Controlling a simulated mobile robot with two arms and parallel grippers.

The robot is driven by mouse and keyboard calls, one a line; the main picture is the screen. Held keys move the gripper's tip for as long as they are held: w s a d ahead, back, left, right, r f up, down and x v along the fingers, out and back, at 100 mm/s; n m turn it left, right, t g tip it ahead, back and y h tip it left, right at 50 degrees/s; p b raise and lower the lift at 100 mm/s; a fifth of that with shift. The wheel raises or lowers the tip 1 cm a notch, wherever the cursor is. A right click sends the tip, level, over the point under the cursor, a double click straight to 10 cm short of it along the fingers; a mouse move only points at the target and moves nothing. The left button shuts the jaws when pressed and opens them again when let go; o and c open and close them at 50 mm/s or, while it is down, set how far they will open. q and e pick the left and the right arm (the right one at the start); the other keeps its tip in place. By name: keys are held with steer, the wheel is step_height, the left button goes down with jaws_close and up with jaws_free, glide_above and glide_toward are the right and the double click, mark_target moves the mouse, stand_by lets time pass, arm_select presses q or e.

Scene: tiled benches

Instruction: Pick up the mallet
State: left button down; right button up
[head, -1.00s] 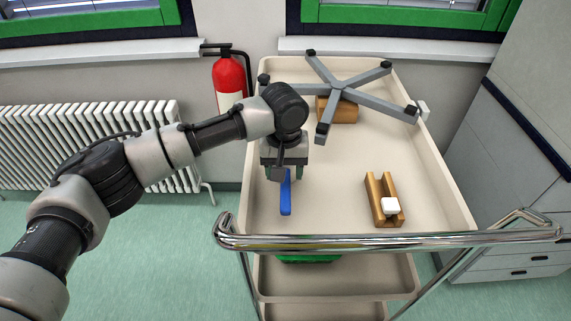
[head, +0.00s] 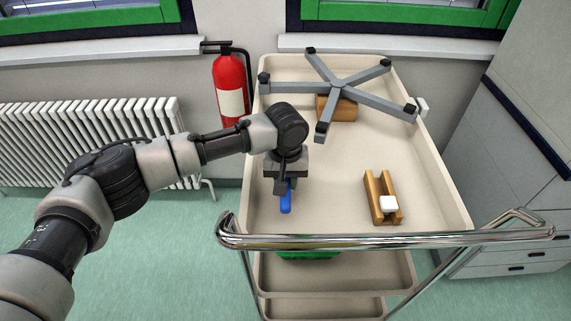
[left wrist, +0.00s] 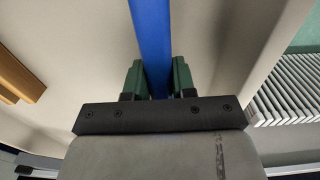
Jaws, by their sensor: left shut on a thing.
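The mallet shows as a blue handle (head: 286,203) on the left side of the trolley's top tray; its head is hidden or out of sight. My left gripper (head: 284,187) is down over the handle, seen from behind in the head view. In the left wrist view the blue handle (left wrist: 151,40) runs between the two green fingers of my left gripper (left wrist: 157,78), which are shut on it. I cannot tell whether the mallet is clear of the tray. My right gripper is not in view.
A notched wooden block (head: 374,196) with a white piece (head: 388,203) stands to the right on the cream trolley (head: 330,190). A grey star-shaped base (head: 345,82) over a brown block (head: 343,110) is at the back. A chrome rail (head: 380,241) crosses the front. The tray's middle is clear.

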arm_select(q)
steer(key=shift+r, duration=0.1)
steer(key=shift+r, duration=0.4)
steer(key=r, duration=0.1)
steer(key=r+b, duration=0.1)
steer(key=d+r, duration=0.1)
steer(key=shift+s+d+r+b, duration=0.1)
steer(key=shift+s+r+b, duration=0.15)
steer(key=shift+r+b, duration=0.15)
steer(key=s+d+r+b, duration=0.2)
steer(key=s+d+r, duration=0.3)
steer(key=d, duration=0.4)
steer(key=shift+r, duration=0.7)
